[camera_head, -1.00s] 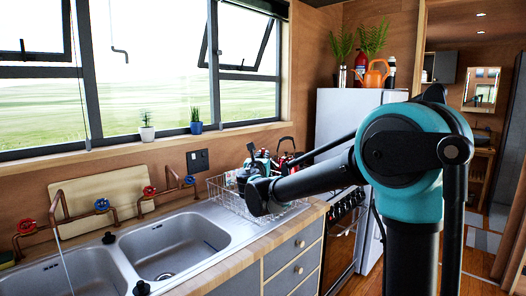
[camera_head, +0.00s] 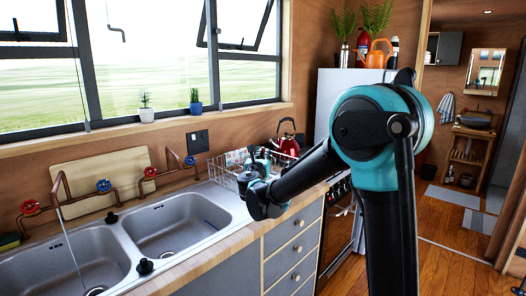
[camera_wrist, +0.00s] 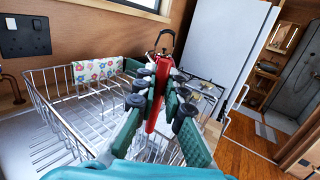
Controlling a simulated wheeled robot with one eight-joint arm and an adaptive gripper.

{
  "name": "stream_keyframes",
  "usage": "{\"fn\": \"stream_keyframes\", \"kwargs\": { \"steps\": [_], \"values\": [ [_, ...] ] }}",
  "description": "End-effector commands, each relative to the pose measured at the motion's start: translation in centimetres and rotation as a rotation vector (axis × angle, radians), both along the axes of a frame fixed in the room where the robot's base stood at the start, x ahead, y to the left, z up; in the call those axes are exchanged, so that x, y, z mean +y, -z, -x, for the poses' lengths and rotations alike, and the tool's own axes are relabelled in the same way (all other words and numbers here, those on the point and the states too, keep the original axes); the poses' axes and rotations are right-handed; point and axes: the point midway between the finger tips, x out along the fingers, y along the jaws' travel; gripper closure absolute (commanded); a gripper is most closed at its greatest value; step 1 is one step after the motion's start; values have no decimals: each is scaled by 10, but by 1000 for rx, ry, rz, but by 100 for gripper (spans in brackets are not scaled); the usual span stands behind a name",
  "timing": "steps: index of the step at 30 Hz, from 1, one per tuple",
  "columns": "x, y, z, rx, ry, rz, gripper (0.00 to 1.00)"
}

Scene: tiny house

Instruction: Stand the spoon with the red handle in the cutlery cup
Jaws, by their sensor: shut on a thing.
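In the wrist view, the red handle of the spoon (camera_wrist: 153,115) runs between the green fingers of my gripper (camera_wrist: 158,88). My gripper is shut on it, and the handle points up and away from the wrist. The spoon's bowl is not visible. My gripper is over the wire dish rack (camera_wrist: 62,112), towards its right side. In the head view, my gripper (camera_head: 256,163) is small and dark at the rack (camera_head: 222,170), partly hidden by my own arm. I cannot make out the cutlery cup in either view.
A flowered cloth (camera_wrist: 97,69) hangs on the rack's back side. A red kettle (camera_head: 288,144) stands on the stove just beyond the rack. The double sink (camera_head: 175,225) lies left of the rack, and a white fridge (camera_head: 330,95) stands behind the stove. Wooden floor (camera_head: 450,245) lies open at right.

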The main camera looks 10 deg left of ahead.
Motion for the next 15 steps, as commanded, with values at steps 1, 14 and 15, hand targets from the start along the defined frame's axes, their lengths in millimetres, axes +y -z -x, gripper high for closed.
{"fn": "stream_keyframes", "kwargs": {
  "steps": [1, 14, 15],
  "values": [
    [0, 2, 0, 0, 0, 0, 100],
    [0, 4, 0, 0, 0, 0, 87],
    [0, 4, 0, 0, 0, 0, 82]
  ]
}}
